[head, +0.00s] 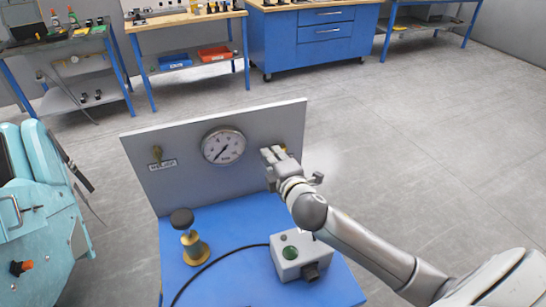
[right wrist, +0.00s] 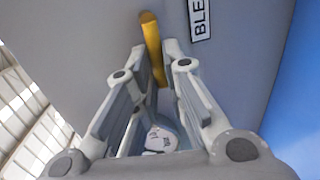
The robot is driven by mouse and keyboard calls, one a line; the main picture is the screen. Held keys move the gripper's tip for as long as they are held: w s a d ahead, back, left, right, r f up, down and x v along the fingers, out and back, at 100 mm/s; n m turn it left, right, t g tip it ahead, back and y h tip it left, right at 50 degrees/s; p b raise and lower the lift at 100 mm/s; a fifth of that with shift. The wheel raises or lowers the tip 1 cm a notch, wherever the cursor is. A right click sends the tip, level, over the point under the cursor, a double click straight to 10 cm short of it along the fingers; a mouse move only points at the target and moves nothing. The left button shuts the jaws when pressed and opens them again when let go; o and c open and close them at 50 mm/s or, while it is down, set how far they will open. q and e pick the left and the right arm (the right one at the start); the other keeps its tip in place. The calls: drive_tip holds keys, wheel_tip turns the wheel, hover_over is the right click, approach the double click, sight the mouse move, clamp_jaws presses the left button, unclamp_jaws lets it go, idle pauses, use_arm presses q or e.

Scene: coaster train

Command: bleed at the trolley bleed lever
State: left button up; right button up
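The trolley has a blue top (head: 225,225) and an upright grey panel (head: 180,185). A yellow bleed lever (right wrist: 153,45) stands out from the panel beside a label starting "BLE" (right wrist: 201,18). A little yellow of it shows past my gripper in the head view (head: 283,148). My right gripper (head: 270,154) is at the right part of the panel. In the right wrist view the lever lies between its two fingertips (right wrist: 155,50), with little space on either side. I cannot tell whether they press on it. My left gripper is out of view.
A round gauge (head: 223,146) and a brass fitting (head: 157,153) are on the panel. A black-knobbed brass valve (head: 189,240) and a grey box with a green button (head: 298,255) stand on the top. A teal machine (head: 35,210) is at left. Floor at right is clear.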

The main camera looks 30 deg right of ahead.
clamp_jaws()
drive_tip(key=r+m+p, duration=0.1)
drive_tip(key=m, duration=0.1)
drive_tip(key=m+y+p, duration=0.1)
drive_tip(key=m, duration=0.1)
drive_tip(key=shift+d+r, duration=0.3)
drive_tip(key=shift+r, duration=0.1)
drive_tip(key=m+p, duration=0.1)
drive_tip(key=m, duration=0.1)
drive_tip(key=d+r+m+t+y+p, duration=0.1)
drive_tip(key=m, duration=0.1)
drive_tip(key=shift+s+d+r+m, duration=0.15)
drive_tip(key=shift+d+r+m, duration=0.05)
drive_tip(key=shift+m, duration=0.1)
drive_tip(key=m, duration=0.1)
drive_tip(key=d+m, duration=0.1)
drive_tip(key=m+p, duration=0.1)
drive_tip(key=m, duration=0.1)
drive_tip(key=shift+s+d+r+t+y, duration=0.1)
drive_tip(key=shift+d+r+t+y, duration=0.2)
drive_tip(key=shift+t+y, duration=0.1)
drive_tip(key=shift+s+d+m+t, duration=0.15)
drive_tip(key=shift+d+m, duration=0.15)
drive_tip(key=shift+m, duration=0.5)
drive_tip(key=shift+w+d+m+t, duration=0.15)
drive_tip(key=shift+d+m, duration=0.1)
drive_tip(key=shift+m, duration=0.55)
drive_tip(key=shift+s, duration=0.1)
drive_tip(key=o, duration=0.7)
unclamp_jaws()
